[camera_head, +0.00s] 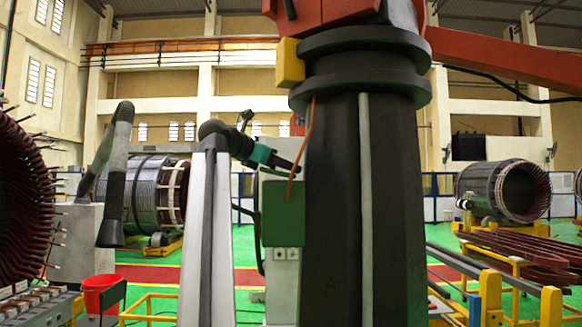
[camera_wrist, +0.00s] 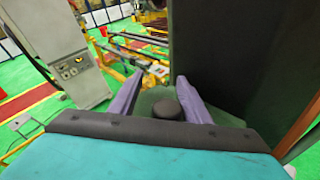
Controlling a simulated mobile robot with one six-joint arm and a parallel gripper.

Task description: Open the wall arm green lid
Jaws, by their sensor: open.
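The green lid (camera_head: 284,213) is a flat panel on the left side of a large dark column (camera_head: 340,200), above a small white socket plate. It looks closed. An orange cable hangs down in front of it. A dark surface fills the right of that view beside the fingers.
In the wrist view a grey cabinet (camera_wrist: 62,52) with sockets stands at the left, and yellow-framed racks (camera_wrist: 140,52) lie beyond the fingers. In the head view a red bucket (camera_head: 101,294), yellow rails (camera_head: 150,308) and large stators (camera_head: 503,190) stand around the green floor.

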